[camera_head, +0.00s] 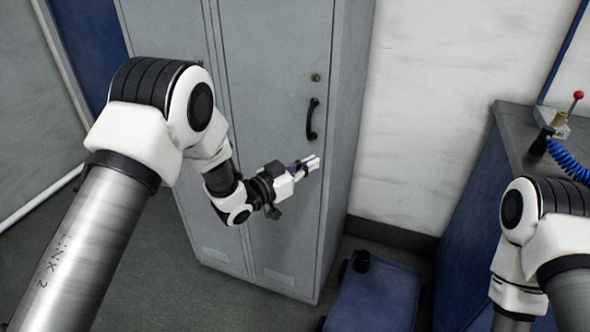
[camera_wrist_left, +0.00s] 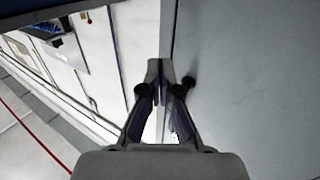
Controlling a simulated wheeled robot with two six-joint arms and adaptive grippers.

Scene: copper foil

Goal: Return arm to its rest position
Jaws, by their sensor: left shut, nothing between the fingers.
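My left arm comes in from the left in the head view and reaches across the front of a grey locker (camera_head: 270,80). Its gripper (camera_head: 316,163) is shut and empty, in front of the locker door below the black handle (camera_head: 312,118). The left wrist view shows the same gripper (camera_wrist_left: 160,68) with its fingertips together and nothing between them. A grey panel fills the right side of that view. My right arm shows at the lower right of the head view, but its gripper is out of view.
A dark counter (camera_head: 520,135) at the right carries a device with a red-knobbed lever (camera_head: 577,96) and a blue coiled hose (camera_head: 570,162). A blue wheeled platform (camera_head: 375,300) stands on the floor right of the locker. The white wall between locker and counter is clear.

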